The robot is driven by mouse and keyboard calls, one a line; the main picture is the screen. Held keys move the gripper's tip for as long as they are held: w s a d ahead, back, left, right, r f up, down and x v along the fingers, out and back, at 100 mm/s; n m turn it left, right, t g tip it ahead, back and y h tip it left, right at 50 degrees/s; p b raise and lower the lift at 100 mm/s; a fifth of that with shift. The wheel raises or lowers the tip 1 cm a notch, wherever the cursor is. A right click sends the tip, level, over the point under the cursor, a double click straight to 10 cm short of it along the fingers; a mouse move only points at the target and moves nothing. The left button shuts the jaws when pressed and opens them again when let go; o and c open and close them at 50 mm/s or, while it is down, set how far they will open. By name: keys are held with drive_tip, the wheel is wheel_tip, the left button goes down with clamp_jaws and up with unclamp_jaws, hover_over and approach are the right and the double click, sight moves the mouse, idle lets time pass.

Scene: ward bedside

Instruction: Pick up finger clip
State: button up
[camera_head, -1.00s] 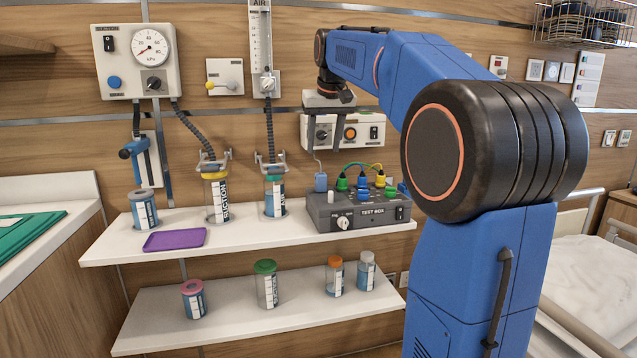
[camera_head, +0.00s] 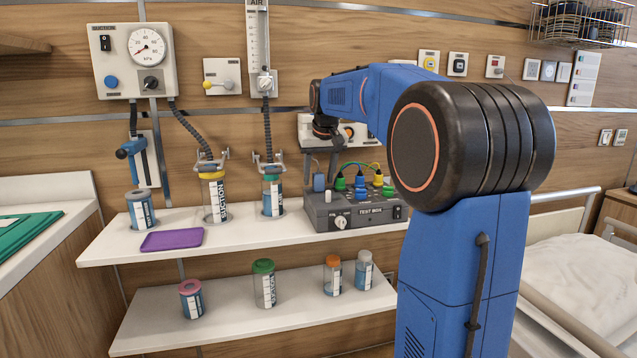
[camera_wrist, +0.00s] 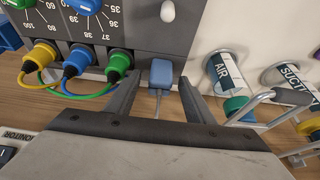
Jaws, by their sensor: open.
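The finger clip (camera_head: 319,182) is a small blue-grey block standing upright at the left end of the test box (camera_head: 362,214). In the wrist view the finger clip (camera_wrist: 162,73) shows with a thin grey cable, at the edge of the box. My gripper (camera_wrist: 160,84) is open, with one dark finger on each side of the clip. Gaps show between the fingers and the clip, so it is not gripped. In the head view my gripper (camera_head: 321,160) is just above the clip, partly hard to make out.
Yellow, blue and green plugs (camera_wrist: 118,66) with looped cables sit close beside one finger. A suction jar (camera_head: 215,198) and an air jar (camera_head: 272,196) hang to the left. A purple tray (camera_head: 172,239) lies on the shelf (camera_head: 240,240).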

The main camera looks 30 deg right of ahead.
drive_tip(key=shift+w+f, duration=0.25)
drive_tip(key=shift+f, duration=0.35)
drive_tip(key=shift+c, duration=0.2)
drive_tip(key=c, duration=1.1)
drive_tip(key=shift+o, duration=0.2)
drive_tip(key=shift+r, duration=0.15)
